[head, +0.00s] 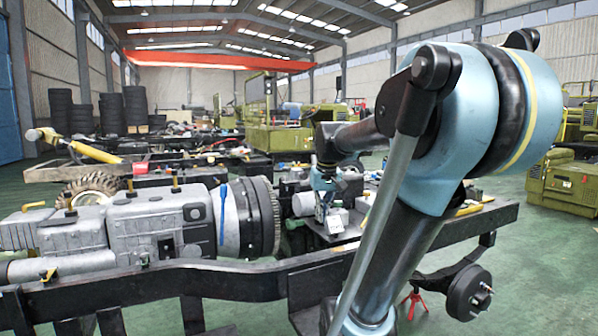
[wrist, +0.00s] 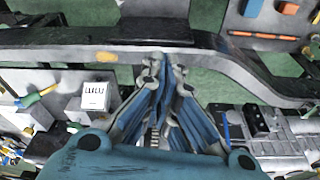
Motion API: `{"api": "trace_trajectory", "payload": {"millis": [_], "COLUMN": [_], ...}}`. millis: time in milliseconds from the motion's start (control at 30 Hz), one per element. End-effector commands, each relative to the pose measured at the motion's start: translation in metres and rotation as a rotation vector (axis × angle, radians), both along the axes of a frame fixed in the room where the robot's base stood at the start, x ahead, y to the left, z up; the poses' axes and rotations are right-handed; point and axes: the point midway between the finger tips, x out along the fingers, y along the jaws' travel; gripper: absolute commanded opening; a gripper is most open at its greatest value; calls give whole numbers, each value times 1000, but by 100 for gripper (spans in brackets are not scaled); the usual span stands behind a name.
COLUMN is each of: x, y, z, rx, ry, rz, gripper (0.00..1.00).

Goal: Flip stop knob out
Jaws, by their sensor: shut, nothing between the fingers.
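I cannot pick out a stop knob for sure in either view. Several small black and yellow knobs or levers (head: 72,208) stand on the grey gearbox (head: 140,225) at the left of the head view. My gripper (wrist: 155,62) is shut and empty in the wrist view, its blue-and-grey fingers meeting near the black chassis rail (wrist: 90,50). Whether the tips touch the rail I cannot tell. In the head view my gripper (head: 324,205) is small, right of the gearbox, partly hidden among parts behind my arm.
A white box (wrist: 94,97) with a dark label lies left of my gripper in the wrist view. Tools and loose parts crowd that side. The chassis rail (head: 240,280) crosses the front of the head view. Open green floor (head: 540,260) lies at the right.

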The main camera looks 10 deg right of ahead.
Motion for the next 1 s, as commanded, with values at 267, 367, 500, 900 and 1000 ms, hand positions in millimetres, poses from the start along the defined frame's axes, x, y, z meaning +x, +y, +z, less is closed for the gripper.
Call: {"api": "trace_trajectory", "payload": {"millis": [267, 367, 500, 900, 1000], "x": [101, 137, 188, 333, 368], "y": [0, 0, -1, -4, -5], "z": [66, 85, 107, 145, 148], "rx": [6, 7, 9, 14, 15], "ry": [-19, -26, -35, -64, -69], "rz": [39, 52, 72, 129, 143], "gripper": [0, 0, 0, 0, 0]}}
